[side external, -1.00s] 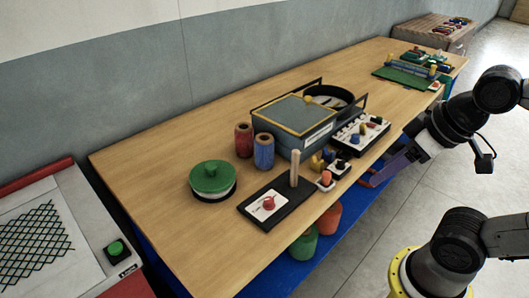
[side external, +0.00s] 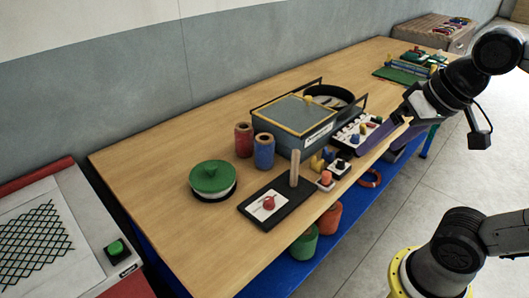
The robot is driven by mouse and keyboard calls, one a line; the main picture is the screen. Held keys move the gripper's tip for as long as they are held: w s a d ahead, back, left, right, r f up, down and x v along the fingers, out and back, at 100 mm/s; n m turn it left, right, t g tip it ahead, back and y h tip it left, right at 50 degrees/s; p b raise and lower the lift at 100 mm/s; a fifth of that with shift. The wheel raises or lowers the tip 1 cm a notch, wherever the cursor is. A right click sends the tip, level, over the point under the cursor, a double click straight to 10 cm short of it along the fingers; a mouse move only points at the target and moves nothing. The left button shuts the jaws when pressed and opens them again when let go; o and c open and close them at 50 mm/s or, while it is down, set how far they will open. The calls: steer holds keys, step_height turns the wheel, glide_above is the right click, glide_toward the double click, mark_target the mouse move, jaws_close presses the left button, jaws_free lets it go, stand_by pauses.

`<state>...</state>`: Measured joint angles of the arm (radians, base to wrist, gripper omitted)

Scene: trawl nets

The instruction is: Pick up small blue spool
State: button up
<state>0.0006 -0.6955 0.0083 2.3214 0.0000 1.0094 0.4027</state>
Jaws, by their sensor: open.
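A blue spool (side external: 264,151) stands upright on the wooden table, beside a red spool (side external: 244,140). My gripper (side external: 364,149) reaches in from the right, above the table's front edge. It is to the right of the small blue piece and apart from the large blue spool. It is open, and nothing shows between its fingers.
A grey box with a glass lid (side external: 296,113) stands behind the small pieces. A black base with an upright wooden peg (side external: 294,168) and a green-lidded round tin (side external: 212,178) are to the left. A red ring (side external: 370,178) is below the tabletop. The table's left end is clear.

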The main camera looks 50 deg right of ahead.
steer(key=w+r+m+g, duration=0.1)
steer(key=w+r+m, duration=0.5)
steer(key=w, duration=0.5)
steer(key=m+g, duration=0.4)
steer(key=m, duration=0.1)
glide_above(264, 139)
steer(key=s+a, duration=0.2)
step_height(264, 139, down, 11)
steer(key=shift+g, duration=0.4)
steer(key=f, duration=1.2)
steer(key=shift+w+d+f, duration=0.25)
steer(key=shift+w+f, duration=0.05)
steer(key=shift+w+d+f, duration=0.1)
steer(key=shift+f, duration=2.8)
steer(key=shift+c, duration=0.2)
